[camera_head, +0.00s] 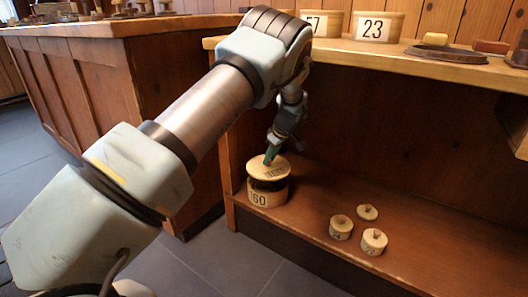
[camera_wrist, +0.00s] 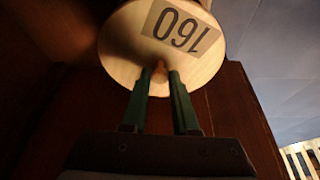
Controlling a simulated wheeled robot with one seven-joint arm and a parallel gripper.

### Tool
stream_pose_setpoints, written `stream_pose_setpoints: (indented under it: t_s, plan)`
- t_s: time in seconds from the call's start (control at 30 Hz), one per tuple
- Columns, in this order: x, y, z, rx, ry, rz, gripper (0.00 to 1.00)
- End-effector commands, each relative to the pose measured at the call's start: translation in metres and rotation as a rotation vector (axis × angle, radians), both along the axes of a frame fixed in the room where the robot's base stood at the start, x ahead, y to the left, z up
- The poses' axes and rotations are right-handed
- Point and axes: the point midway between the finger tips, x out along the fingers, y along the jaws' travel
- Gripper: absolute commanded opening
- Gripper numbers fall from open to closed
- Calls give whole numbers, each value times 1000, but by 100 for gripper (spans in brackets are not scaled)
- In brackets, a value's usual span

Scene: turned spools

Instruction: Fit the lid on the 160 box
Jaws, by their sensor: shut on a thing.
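The 160 box (camera_head: 266,198) is a round pale wooden box with a "160" label. It stands at the left end of the low shelf. A round wooden lid (camera_head: 262,169) is above it, slightly tilted, with a dark gap between lid and box. In the wrist view the lid (camera_wrist: 118,52) carries a "160" label and hides the box below. My gripper (camera_head: 270,157) is shut on the lid's small knob; its green fingers (camera_wrist: 160,85) close on the knob from both sides. I cannot tell whether the lid touches the box.
Several small lidded boxes (camera_head: 373,241) stand to the right on the low shelf (camera_head: 430,255). Boxes labelled 23 (camera_head: 376,27) and 57 (camera_head: 322,22) stand on the upper shelf (camera_head: 400,50) above. A wooden counter (camera_head: 80,90) is at the left.

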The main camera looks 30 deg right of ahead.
Motion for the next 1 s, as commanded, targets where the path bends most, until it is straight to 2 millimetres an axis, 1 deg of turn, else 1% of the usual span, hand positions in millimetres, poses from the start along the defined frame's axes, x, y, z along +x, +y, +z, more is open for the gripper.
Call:
stream_pose_setpoints:
  t_s: [0.27, 0.8, 1.0]
  plan:
    - [0, -1, -7, 0, 0, 0, 0]
    - [0, -1, -45, -1, 0, -1, 0]
    - [0, -1, -50, -1, 0, 0, 0]
